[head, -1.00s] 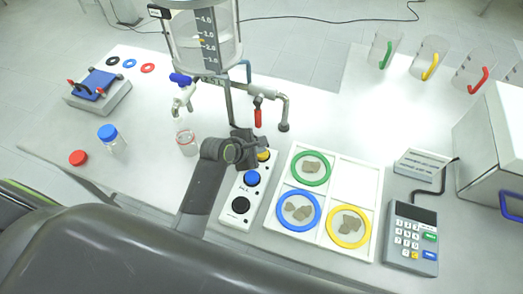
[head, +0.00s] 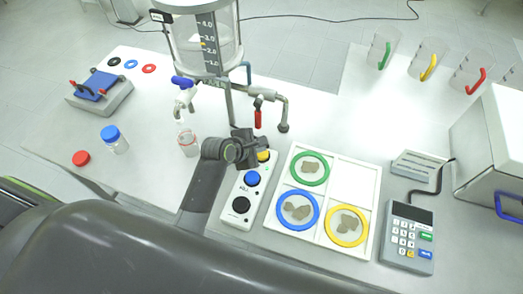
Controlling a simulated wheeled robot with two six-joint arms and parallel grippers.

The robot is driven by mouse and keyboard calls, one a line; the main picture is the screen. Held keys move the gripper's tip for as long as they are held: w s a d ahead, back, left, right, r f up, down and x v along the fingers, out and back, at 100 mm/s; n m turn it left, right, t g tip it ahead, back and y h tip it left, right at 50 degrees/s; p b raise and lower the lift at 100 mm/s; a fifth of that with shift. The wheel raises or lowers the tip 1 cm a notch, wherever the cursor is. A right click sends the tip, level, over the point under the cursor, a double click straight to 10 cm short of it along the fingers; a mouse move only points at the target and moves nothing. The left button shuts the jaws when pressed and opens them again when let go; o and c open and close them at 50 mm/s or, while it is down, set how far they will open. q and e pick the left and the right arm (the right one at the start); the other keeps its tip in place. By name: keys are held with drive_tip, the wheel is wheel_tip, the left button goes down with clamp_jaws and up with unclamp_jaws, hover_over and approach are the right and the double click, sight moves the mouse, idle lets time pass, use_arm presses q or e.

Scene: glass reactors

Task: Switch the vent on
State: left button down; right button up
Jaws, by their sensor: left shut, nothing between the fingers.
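A white button panel (head: 231,215) lies on the table in front of the glass reactor. It carries a black button (head: 241,204), a blue button (head: 252,178) and a yellow button (head: 263,156). My left gripper (head: 262,160) is shut and empty, over the far end of the panel at the yellow button, and hides part of it. I cannot tell whether it touches the button. Any label on the panel is too small to read. The glass reactor (head: 208,45) stands behind, with a blue valve (head: 181,82) and a red-handled valve (head: 258,119). My right gripper is not in view.
A white tray (head: 352,172) with green, blue and yellow ringed dishes lies right of the panel. A keypad device (head: 408,238) is farther right. A small glass vessel (head: 188,143) and a blue-capped bottle (head: 113,138) stand to the left. Handled beakers (head: 428,58) stand at the back right.

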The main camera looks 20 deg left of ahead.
sight(259, 155)
use_arm(q)
wheel_tip(259, 155, up, 3)
drive_tip(key=p, duration=0.4)
drive_tip(key=shift+r, duration=1.5)
